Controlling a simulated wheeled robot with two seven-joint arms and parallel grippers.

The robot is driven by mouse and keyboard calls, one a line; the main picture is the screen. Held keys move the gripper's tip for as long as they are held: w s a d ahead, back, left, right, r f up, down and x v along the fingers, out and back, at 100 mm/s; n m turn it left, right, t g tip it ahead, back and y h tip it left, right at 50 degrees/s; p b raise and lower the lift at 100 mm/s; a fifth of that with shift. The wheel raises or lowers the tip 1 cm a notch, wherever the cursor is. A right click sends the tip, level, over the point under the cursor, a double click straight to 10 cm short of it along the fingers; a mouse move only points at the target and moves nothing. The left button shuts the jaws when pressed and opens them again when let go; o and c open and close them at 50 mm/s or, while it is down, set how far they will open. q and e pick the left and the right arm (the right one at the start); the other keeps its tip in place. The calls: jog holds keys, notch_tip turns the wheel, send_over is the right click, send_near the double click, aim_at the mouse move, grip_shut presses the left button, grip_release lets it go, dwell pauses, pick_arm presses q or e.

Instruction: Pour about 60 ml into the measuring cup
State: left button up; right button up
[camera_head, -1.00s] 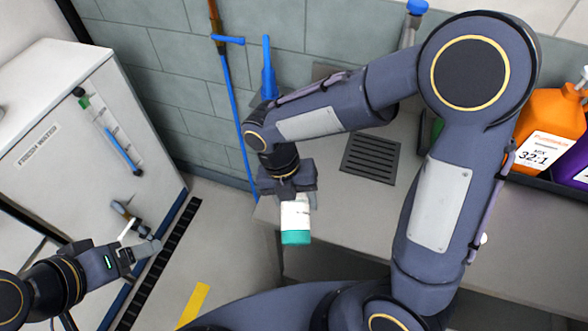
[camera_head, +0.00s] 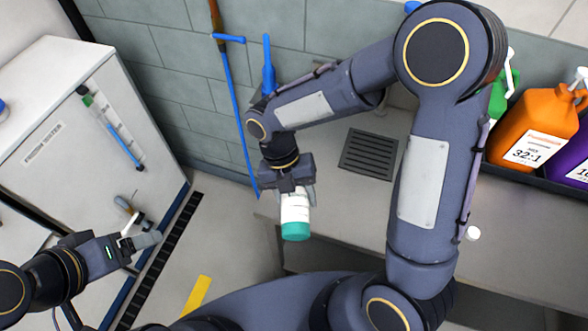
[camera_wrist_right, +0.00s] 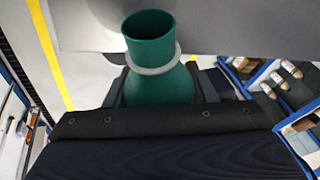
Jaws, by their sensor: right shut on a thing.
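My right gripper (camera_head: 294,190) is shut on a bottle (camera_head: 295,208) with a white label and a teal end pointing down in the head view. In the right wrist view the bottle (camera_wrist_right: 152,58) shows an open, dark green neck with a pale ring; its contents cannot be seen. The bottle is over the near edge of the grey counter. My left gripper (camera_head: 146,234) is low at the left, by the white cabinet; whether its fingers hold anything is unclear. I cannot pick out a measuring cup for certain.
The grey counter (camera_head: 345,235) carries a dark drain grate (camera_head: 368,153) and a small white item (camera_head: 473,233) beside my right arm. An orange jug (camera_head: 536,125) and a purple jug (camera_head: 570,160) stand in a dark tray at right. The white cabinet (camera_head: 60,120) stands at left.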

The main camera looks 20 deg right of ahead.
jog(key=shift+r+g+p, duration=0.45)
jog(key=shift+g+p, duration=0.15)
jog(key=shift+p, duration=0.45)
jog(key=shift+s, duration=0.3)
dwell(0.7)
jog(key=shift+r+g+p, duration=0.35)
jog(key=shift+g+p, duration=0.15)
jog(key=shift+p, duration=0.3)
dwell(1.1)
notch_tip(320, 180, down, 3)
jog(key=t+b, duration=0.2)
jog(key=b, duration=0.3)
jog(key=shift+r+t, duration=0.3)
jog(key=shift+t, duration=0.1)
jog(key=shift+r, duration=0.25)
jog(key=shift+w, duration=0.1)
